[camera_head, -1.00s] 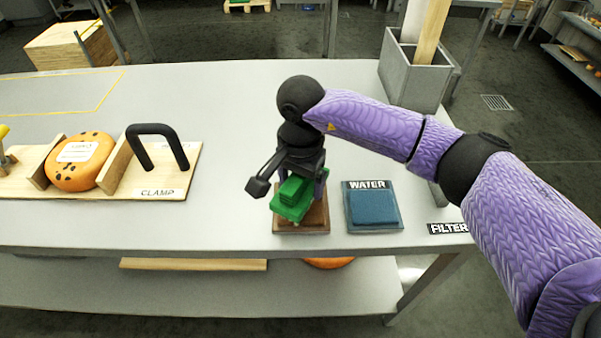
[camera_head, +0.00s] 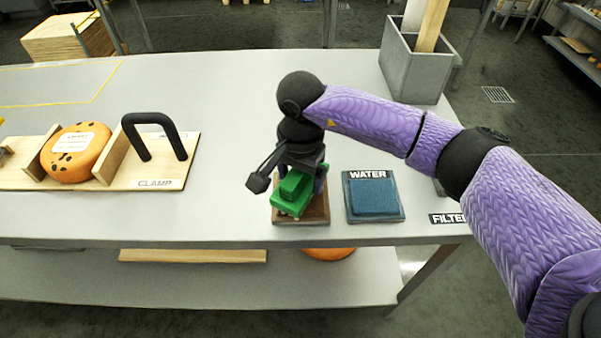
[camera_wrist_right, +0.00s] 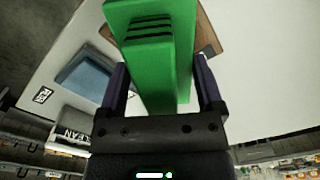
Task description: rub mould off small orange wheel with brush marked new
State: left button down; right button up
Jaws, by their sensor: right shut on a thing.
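My right gripper (camera_head: 300,178) is shut on a green brush (camera_head: 292,192), over a brown tray (camera_head: 311,214) near the table's front edge. In the right wrist view the green brush (camera_wrist_right: 160,60) lies between the two fingers (camera_wrist_right: 163,90). No "new" marking on it is readable. My left gripper is not in view.
A blue pad marked WATER (camera_head: 374,196) lies right of the tray. A grey bin (camera_head: 412,72) with upright boards stands at the back right. The table's middle is clear.

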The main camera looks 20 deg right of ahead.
jog(key=shift+f+b, duration=0.45)
dwell(1.3)
notch_tip(320, 180, up, 7)
jog(key=p, duration=0.4)
jog(key=shift+r, duration=0.1)
dwell(0.4)
